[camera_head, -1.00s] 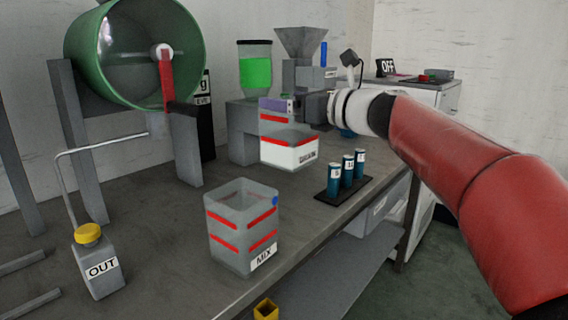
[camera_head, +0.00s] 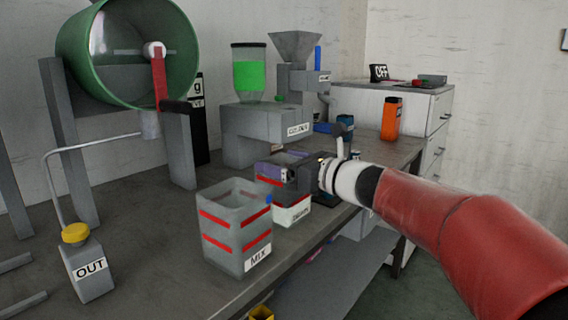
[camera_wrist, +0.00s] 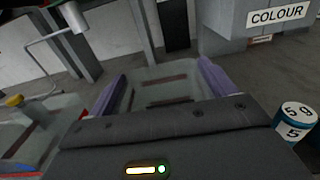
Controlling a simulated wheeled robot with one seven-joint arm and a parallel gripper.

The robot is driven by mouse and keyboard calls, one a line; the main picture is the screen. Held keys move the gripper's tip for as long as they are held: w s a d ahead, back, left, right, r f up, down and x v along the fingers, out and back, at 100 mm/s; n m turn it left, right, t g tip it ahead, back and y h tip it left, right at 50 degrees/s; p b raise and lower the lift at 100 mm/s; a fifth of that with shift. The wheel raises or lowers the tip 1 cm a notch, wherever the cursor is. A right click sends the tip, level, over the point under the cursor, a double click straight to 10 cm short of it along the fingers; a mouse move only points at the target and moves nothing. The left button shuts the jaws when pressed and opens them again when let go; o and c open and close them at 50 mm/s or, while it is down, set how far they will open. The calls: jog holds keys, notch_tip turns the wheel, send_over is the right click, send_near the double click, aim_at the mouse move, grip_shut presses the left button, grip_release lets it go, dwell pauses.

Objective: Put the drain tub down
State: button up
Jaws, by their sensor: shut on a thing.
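The drain tub (camera_head: 292,214) is a clear box with a red band and a white label. It is behind and to the right of the MIX tub, low over the bench, and I cannot tell whether it touches the bench. My gripper (camera_head: 281,168) is shut on the drain tub's upper part, coming from the right. In the wrist view the gripper's purple fingers (camera_wrist: 165,88) lie on either side of the clear tub (camera_wrist: 160,72). My gripper hides part of the tub.
The MIX tub (camera_head: 235,235) stands close at the left. The COLOUR machine (camera_head: 265,130) stands behind.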

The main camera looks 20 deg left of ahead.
jog(key=o, duration=1.5)
jog(key=shift+c, duration=0.2)
jog(key=shift+d, duration=0.1)
jog(key=b+v, duration=0.1)
jog(key=v, duration=1.1)
jog(key=shift+s+f, duration=0.1)
jog(key=shift+s, duration=0.05)
jog(key=s+d+f+n+g+h, duration=0.1)
jog(key=s+d+f+n+h, duration=1.5)
jog(key=s+d+f+n, duration=0.6)
jog(key=shift+s+d+f+h, duration=0.25)
jog(key=shift+s+f+h, duration=0.05)
jog(key=shift+s+f, duration=0.4)
